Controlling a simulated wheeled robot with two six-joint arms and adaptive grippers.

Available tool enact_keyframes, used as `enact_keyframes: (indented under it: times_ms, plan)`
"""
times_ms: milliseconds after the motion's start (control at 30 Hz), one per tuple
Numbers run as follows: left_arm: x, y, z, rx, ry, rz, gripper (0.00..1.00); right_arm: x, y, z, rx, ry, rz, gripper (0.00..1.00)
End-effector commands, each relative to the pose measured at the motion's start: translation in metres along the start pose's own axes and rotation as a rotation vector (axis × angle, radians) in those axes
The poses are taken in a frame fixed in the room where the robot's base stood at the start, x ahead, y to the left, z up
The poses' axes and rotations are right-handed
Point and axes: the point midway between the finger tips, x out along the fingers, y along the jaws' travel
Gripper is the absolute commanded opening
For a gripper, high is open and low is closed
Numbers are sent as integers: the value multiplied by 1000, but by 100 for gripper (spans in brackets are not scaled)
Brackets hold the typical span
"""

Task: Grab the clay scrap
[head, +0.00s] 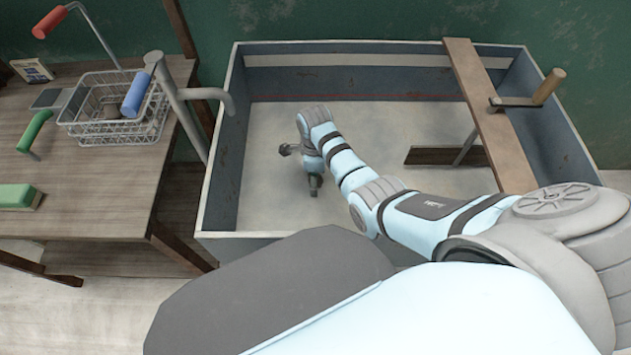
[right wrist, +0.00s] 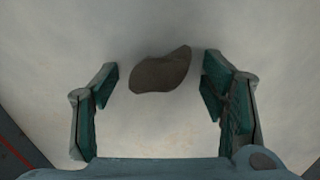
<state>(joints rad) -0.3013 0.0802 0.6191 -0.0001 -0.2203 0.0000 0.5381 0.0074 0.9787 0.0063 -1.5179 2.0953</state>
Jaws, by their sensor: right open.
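The clay scrap (right wrist: 161,71) is a dark brown, flattened lump on a pale floor in the right wrist view. It lies ahead of and between the fingers of my right gripper (right wrist: 158,88), apart from both. My right gripper is open and empty. In the head view my right arm reaches down into a large blue-grey bin, and the gripper (head: 300,165) is low over its floor. The clay scrap cannot be made out there. My left gripper is not in view.
The bin (head: 222,150) has high walls around the arm. A wooden plank (head: 480,105) with a handled tool (head: 545,90) crosses its right side. A table (head: 115,185) at left holds a wire basket (head: 90,130) with a blue roll (head: 137,94) and a green block (head: 18,196).

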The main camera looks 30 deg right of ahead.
Motion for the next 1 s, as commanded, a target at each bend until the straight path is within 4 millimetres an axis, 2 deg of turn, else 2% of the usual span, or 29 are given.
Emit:
enact_keyframes:
  times_ms: [167, 500, 833, 900, 1000]
  plan:
    - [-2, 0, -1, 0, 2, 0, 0, -2, 0, 0, 1, -1, -1, 65]
    - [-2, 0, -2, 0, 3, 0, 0, -2, 0, 0, 1, 0, 0, 12]
    - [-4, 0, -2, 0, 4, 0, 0, -5, 0, 0, 1, 0, 0, 11]
    - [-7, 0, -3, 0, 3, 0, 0, -12, 0, 0, 1, -1, -1, 0]
    - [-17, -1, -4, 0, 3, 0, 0, -29, -1, 0, 1, -1, -2, 0]
